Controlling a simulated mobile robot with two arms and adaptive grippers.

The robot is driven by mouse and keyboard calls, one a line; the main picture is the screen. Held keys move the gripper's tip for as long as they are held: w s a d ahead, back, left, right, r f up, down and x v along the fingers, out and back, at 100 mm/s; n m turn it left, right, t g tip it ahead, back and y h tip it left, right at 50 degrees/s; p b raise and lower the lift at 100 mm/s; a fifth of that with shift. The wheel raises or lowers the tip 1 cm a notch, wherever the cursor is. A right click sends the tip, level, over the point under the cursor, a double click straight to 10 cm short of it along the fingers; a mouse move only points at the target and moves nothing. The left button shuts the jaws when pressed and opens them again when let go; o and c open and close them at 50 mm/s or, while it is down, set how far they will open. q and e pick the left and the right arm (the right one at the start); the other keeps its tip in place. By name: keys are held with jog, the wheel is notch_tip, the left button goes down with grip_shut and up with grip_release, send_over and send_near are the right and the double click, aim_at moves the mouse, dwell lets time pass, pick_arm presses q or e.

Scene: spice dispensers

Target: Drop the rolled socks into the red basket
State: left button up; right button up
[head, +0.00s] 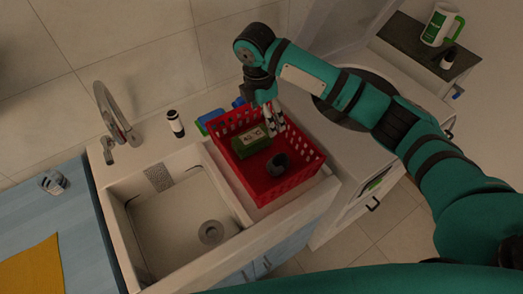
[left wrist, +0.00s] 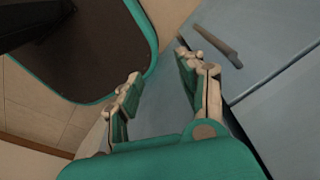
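The red basket (head: 293,182) stands on the counter to the right of the sink. A dark grey rounded bundle (head: 277,164), which looks like the rolled socks, lies inside it near the front wall. My right gripper (head: 273,128) points down over the back right part of the basket. Its fingers look slightly apart, with nothing seen between them, and they are clear of the bundle. My left gripper (left wrist: 159,66) is open and empty in the left wrist view; it is not seen in the head view.
A green box (head: 252,140) lies in the basket beside the bundle. A dark-and-white shaker (head: 175,123) and blue and green items (head: 208,120) stand behind the sink. The sink (head: 180,222) is empty.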

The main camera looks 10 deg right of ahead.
jog(key=shift+s+a+r, duration=0.1)
jog(key=shift+a+r, duration=0.05)
jog(key=shift+r, duration=1)
jog(key=shift+a+r, duration=0.1)
jog(key=shift+r, duration=1.05)
